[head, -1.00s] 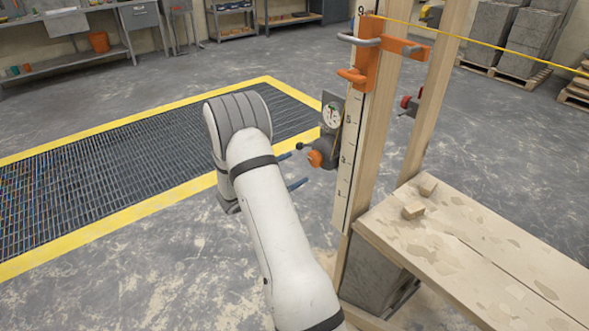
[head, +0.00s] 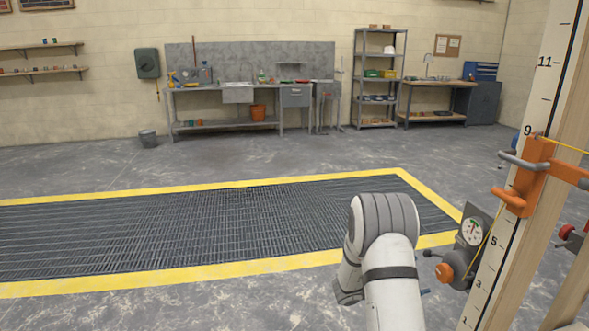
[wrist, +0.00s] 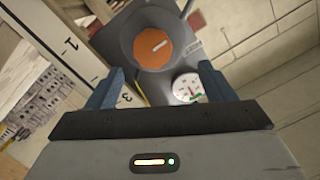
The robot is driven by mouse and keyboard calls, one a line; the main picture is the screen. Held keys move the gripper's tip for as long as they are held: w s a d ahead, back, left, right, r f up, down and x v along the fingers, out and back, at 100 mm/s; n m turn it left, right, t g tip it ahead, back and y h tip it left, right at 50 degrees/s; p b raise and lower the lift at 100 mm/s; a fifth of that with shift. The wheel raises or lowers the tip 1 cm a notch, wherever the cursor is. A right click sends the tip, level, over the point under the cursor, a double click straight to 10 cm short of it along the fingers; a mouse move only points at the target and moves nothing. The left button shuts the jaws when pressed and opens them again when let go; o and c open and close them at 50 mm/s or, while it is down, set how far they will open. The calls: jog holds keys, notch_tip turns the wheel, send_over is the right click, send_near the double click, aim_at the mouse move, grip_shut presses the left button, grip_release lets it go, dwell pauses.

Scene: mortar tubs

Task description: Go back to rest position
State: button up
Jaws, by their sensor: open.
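My gripper (wrist: 160,68) is open in the wrist view, with its two blue fingers apart and nothing between them. Beyond the fingertips is a grey device with an orange knob (wrist: 153,48) and a white dial gauge (wrist: 187,88). I cannot tell how wide the gap to it is. In the head view the orange knob (head: 445,273) and gauge (head: 472,231) sit beside the marked wooden post, just right of my arm. My white arm hides most of the gripper there; only a bit of blue finger (head: 425,292) shows.
The numbered wooden post (head: 520,165) with an orange clamp (head: 528,178) stands close on the right. A floor grating (head: 200,235) with yellow borders lies left of my arm, clear of objects. A workbench (head: 240,88) and shelf rack (head: 380,75) stand along the far wall.

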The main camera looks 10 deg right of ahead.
jog(key=w+a+r+n+t+y+p, duration=0.3)
jog(key=w+a+r+n+t+y, duration=0.35)
jog(key=a+r+t, duration=0.35)
jog(key=s+a+r+n+g+y+p, duration=0.1)
jog(key=s+a+r+n+y+p, duration=0.15)
jog(key=a+r+n+y, duration=0.5)
jog(key=s+a+r+n+g+y+p, duration=0.2)
jog(key=s+a+r+n+g+y, duration=0.15)
jog(key=s+a, duration=0.75)
jog(key=s+d+r+n+g+p, duration=0.1)
jog(key=s+n+g, duration=0.3)
jog(key=s, duration=1.5)
jog(key=shift+s+d+r+n+g+p, duration=0.2)
jog(key=shift+r+n+g+p, duration=0.2)
jog(key=shift+n+p, duration=0.15)
